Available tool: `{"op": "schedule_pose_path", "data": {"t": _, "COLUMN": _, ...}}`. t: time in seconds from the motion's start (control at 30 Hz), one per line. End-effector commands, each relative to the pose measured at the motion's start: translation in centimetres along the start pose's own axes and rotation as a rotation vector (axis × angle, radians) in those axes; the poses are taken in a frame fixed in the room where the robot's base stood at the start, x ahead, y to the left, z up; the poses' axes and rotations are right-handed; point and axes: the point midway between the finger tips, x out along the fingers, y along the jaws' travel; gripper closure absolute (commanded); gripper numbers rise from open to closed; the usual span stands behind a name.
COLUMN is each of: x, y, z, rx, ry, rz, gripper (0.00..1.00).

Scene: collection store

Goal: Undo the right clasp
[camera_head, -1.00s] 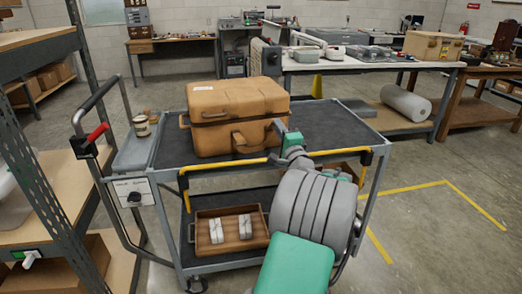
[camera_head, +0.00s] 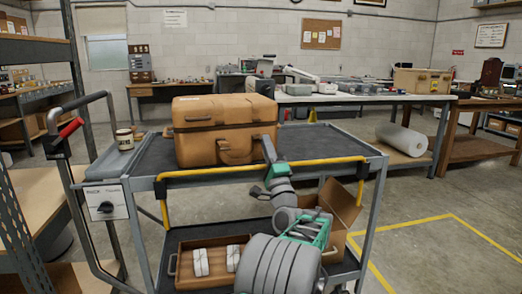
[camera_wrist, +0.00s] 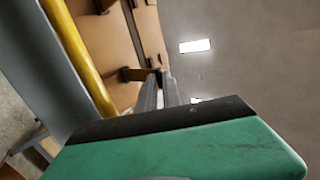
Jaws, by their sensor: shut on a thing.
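The tan case (camera_head: 205,140) stands on the upper deck of the cart, its lid down. A handle (camera_head: 236,152) is on its front. The right clasp (camera_head: 268,149) is at the front right of the case, partly hidden by my arm. In the wrist view the case (camera_wrist: 118,40) has a seam along it, and a brown clasp (camera_wrist: 134,75) crosses that seam. My gripper (camera_wrist: 160,82) reaches the clasp's end, its two fingers close together and shut on it. In the head view my gripper (camera_head: 270,165) is at the case's right front. The exact grip is small and partly hidden.
A yellow rail (camera_head: 220,170) runs along the cart's front edge, close to my arm. The lower shelf holds a wooden tray (camera_head: 182,275) and an open cardboard box (camera_head: 340,205). A small can (camera_head: 124,139) stands at the left. The dark deck (camera_head: 320,145) right of the case is clear.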

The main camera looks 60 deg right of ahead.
Motion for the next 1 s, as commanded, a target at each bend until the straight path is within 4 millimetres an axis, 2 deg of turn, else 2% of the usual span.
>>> {"op": "schedule_pose_path", "data": {"t": 0.2, "x": 0.0, "y": 0.0, "z": -0.1, "rx": -0.002, "ry": 0.002, "rz": 0.001, "gripper": 1.0}}
{"op": "schedule_pose_path", "data": {"t": 0.23, "x": 0.0, "y": 0.0, "z": -0.1, "rx": -0.002, "ry": 0.002, "rz": 0.001, "gripper": 0.89}}
{"op": "schedule_pose_path", "data": {"t": 0.33, "x": 0.0, "y": 0.0, "z": 0.0, "rx": -0.001, "ry": 0.001, "rz": 0.001, "gripper": 0.81}}
{"op": "schedule_pose_path", "data": {"t": 0.6, "x": -0.2, "y": 0.1, "z": 0.1, "rx": 0.0, "ry": 0.0, "rz": 0.002, "gripper": 0.81}}
{"op": "schedule_pose_path", "data": {"t": 0.67, "x": -0.8, "y": 0.1, "z": 0.1, "rx": 0.001, "ry": 0.0, "rz": 0.002, "gripper": 0.81}}
{"op": "schedule_pose_path", "data": {"t": 0.9, "x": -5.7, "y": 0.1, "z": 0.0, "rx": 0.0, "ry": 0.004, "rz": 0.001, "gripper": 0.81}}
{"op": "schedule_pose_path", "data": {"t": 1.0, "x": -7.2, "y": 0.1, "z": 0.0, "rx": 0.0, "ry": 0.003, "rz": 0.001, "gripper": 0.81}}
